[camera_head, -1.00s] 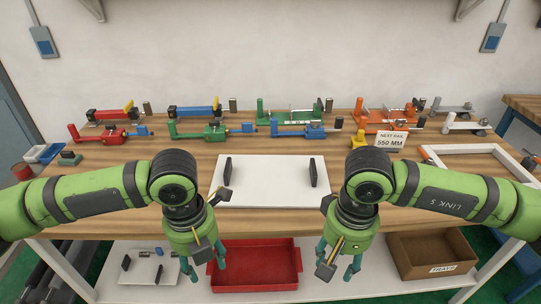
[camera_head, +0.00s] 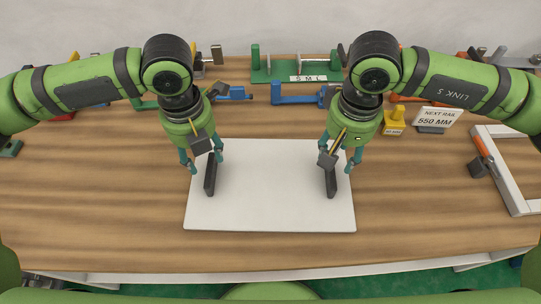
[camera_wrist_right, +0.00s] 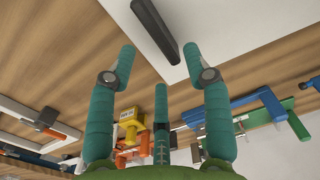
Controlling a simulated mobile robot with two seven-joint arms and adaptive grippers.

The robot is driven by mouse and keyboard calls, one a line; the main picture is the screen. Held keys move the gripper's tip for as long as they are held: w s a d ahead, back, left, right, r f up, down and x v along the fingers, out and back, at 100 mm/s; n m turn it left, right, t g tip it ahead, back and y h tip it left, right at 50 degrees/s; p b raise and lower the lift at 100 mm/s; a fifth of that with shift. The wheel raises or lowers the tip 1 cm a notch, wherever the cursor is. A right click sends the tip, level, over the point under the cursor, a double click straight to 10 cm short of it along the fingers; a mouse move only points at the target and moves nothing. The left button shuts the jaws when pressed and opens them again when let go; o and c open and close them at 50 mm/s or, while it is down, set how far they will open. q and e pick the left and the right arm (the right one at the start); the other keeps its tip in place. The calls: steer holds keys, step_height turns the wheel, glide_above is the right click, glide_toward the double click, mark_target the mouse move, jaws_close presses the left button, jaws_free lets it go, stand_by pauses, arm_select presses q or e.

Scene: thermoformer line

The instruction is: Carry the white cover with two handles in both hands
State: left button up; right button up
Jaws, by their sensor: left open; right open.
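The white cover (camera_head: 268,205) lies flat on the wooden table in the head view, with two black upright handles. My left gripper (camera_head: 203,165) is open, above and just behind the left handle (camera_head: 210,176). My right gripper (camera_head: 337,165) is open, above and just behind the right handle (camera_head: 331,180). In the right wrist view, the right gripper's spread fingers (camera_wrist_right: 165,62) point toward the right handle (camera_wrist_right: 153,28) on the white cover (camera_wrist_right: 215,25). The handle lies beyond the fingertips, not between them. Neither gripper holds anything.
Behind the cover stand a green fixture (camera_head: 290,72), blue clamps (camera_head: 295,97), a yellow block (camera_head: 395,121) and a "NEXT RAIL 550 MM" sign (camera_head: 436,118). A white frame (camera_head: 510,175) lies at the right. The table is clear left of the cover and in front.

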mark_target(207, 169)
arm_select(q)
steer(key=shift+s+r, duration=0.2)
steer(key=shift+s, duration=0.25)
arm_select(e)
steer(key=shift+s+r, duration=0.15)
steer(key=shift+s, duration=0.3)
arm_select(q)
steer(key=shift+w+f, duration=0.2)
steer(key=shift+f, duration=3.45)
arm_select(e)
steer(key=shift+w+f, duration=0.2)
steer(key=shift+f, duration=3.4)
arm_select(q)
jaws_close()
arm_select(e)
jaws_close()
arm_select(q)
steer(key=shift+r, duration=0.1)
arm_select(e)
steer(key=shift+r, duration=0.1)
